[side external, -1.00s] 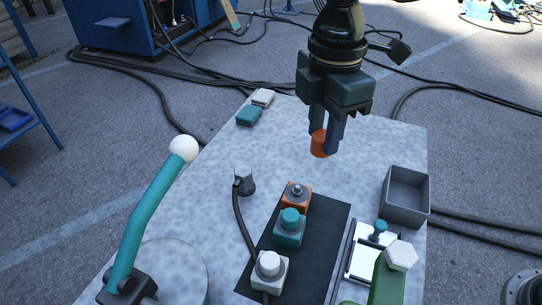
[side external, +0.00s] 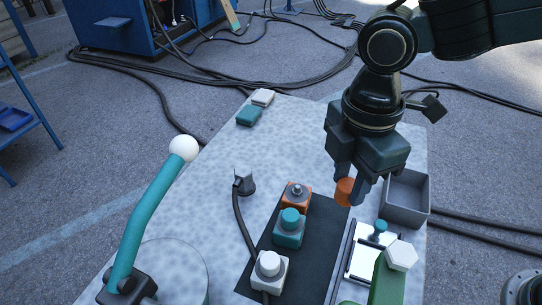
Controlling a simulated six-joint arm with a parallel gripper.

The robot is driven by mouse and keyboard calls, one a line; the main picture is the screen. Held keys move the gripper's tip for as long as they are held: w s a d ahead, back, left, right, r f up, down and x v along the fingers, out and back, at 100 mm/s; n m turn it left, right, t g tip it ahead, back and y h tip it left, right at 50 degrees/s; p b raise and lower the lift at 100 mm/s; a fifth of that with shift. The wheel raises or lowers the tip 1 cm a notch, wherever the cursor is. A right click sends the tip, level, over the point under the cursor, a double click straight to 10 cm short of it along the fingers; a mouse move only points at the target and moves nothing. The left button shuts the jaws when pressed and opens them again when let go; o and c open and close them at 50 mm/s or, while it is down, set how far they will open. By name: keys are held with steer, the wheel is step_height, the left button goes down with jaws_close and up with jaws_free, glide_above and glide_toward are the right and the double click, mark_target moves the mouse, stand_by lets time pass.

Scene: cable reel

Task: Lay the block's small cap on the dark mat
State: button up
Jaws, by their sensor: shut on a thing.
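My gripper (side external: 351,187) is shut on a small orange cap (side external: 345,191). It holds the cap above the table, over the far right corner of the dark mat as seen in the picture. The dark mat (side external: 318,235) lies flat on the table. An orange block (side external: 295,203) with a bare metal stud on top stands at the mat's far end. A teal block (side external: 289,235) with a teal cap and a white block (side external: 270,274) with a whitish cap stand nearer on the mat. The exact height of the held cap is hard to tell.
A grey open bin (side external: 405,212) stands just right of my gripper. A white-framed plate with a teal knob (side external: 377,231) and a green post with a white hexagonal top (side external: 401,255) stand right of the mat. A teal lever with a white ball (side external: 184,148) rises at left.

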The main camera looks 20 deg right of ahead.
step_height(320, 180, down, 14)
steer(key=shift+r, duration=0.1)
stand_by(0.4)
steer(key=shift+f, duration=2.1)
steer(key=shift+f, duration=0.1)
steer(key=o, duration=0.9)
steer(key=shift+o, duration=0.2)
steer(key=shift+s, duration=0.1)
step_height(320, 180, up, 12)
